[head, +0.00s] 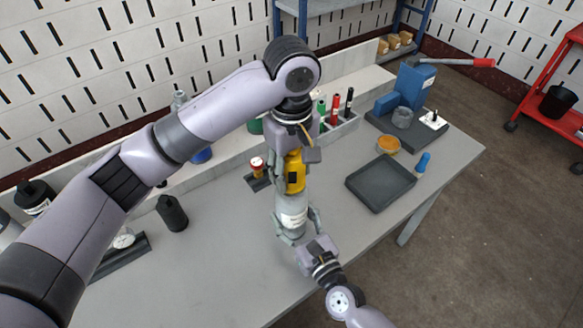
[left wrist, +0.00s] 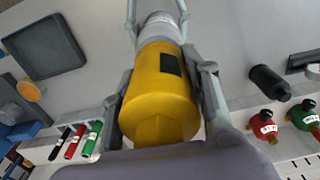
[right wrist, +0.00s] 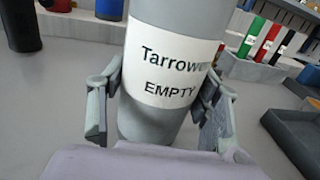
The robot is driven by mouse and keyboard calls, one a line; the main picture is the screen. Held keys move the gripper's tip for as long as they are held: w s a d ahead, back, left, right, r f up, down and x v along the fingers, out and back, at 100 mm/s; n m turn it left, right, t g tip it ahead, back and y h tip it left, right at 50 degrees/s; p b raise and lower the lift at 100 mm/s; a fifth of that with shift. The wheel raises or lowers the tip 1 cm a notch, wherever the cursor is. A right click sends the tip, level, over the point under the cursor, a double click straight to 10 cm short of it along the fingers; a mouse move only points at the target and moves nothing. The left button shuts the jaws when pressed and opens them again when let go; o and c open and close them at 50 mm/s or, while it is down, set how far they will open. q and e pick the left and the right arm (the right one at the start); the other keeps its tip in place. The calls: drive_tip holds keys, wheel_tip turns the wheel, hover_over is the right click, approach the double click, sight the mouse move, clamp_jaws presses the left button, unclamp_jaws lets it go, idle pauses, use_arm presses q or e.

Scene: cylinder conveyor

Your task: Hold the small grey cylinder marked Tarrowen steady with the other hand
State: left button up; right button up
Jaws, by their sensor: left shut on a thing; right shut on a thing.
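The small grey cylinder (head: 291,201) stands above the table near its front middle, with a white label. In the right wrist view the cylinder (right wrist: 158,124) label reads "Tarrowe…" and "EMPTY"; its last letter is cut off at the curve. My right gripper (head: 298,229) is shut around its lower part, one finger on each side. My left gripper (head: 288,178) is shut on a yellow device (head: 295,176) with a dark panel, in line with the cylinder's top. In the left wrist view the yellow device (left wrist: 158,95) seems to meet the cylinder (left wrist: 160,24); the joint is unclear.
A black tray (head: 381,187), an orange-filled dish (head: 388,145) and a blue object (head: 423,162) lie to the right. A blue vise-like device (head: 410,90) stands behind them. A dark cylinder (head: 172,213) stands left. The front left tabletop is clear.

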use_arm(q)
drive_tip(key=shift+n, duration=1.2)
drive_tip(key=shift+n, duration=0.9)
drive_tip(key=n, duration=0.4)
drive_tip(key=o, duration=1.3)
